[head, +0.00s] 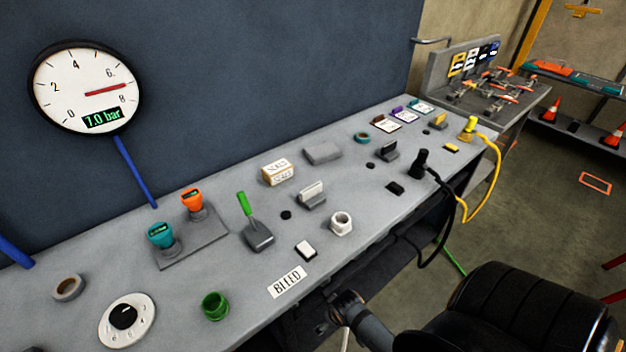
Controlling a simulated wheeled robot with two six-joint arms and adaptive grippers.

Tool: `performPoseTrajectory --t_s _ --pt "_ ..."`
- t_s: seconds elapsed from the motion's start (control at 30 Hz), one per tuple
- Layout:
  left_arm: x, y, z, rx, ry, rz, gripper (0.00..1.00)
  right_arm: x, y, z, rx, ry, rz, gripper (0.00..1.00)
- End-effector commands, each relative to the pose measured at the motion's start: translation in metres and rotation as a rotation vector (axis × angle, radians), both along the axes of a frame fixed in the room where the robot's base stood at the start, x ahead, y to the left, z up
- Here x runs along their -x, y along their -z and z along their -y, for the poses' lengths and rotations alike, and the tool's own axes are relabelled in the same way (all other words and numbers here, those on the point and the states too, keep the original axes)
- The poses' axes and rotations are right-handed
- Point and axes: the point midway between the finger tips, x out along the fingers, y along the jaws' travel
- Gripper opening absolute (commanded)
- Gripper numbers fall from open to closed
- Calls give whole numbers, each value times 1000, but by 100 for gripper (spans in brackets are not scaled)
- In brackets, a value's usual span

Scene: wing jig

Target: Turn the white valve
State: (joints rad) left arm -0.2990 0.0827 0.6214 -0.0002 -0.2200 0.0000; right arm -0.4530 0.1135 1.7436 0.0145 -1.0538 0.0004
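A small valve with a white bar-shaped handle (312,190) on a grey base stands upright near the middle of the long grey bench. It looks like the white valve; its exact angle is hard to read. A white ring-shaped fitting (341,223) stands just to its right and nearer the front edge. The round wall gauge (86,87) has a red needle between 6 and 8 and a green readout of 7.0 bar. Neither gripper shows in the head view. Nothing touches the white-handled valve.
A green-handled lever (246,208) and a lettered block (277,171) stand close to the valve. A BLEED label (287,282) lies at the front edge. Orange (191,200) and teal (160,235) knobs stand left. Black (421,162) and yellow (469,128) cabled plugs stand right.

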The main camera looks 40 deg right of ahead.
Motion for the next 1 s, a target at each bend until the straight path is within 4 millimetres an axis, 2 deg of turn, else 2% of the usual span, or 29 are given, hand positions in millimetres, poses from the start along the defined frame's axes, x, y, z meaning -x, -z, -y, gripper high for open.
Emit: performPoseTrajectory --t_s 0.03,0.1,0.27,0.53,0.57,0.77,0.87,1.0 --pt "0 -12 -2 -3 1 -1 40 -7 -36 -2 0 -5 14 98" --pt "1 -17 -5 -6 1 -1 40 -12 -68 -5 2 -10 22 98" --pt "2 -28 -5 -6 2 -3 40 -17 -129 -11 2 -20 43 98" --pt "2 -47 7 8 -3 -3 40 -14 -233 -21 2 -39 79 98" --pt "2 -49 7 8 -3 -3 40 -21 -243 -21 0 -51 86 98" --pt "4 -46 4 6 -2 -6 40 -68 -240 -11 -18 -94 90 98" --pt "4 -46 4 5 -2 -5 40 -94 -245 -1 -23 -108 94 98" --pt "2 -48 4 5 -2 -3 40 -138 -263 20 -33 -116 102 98"
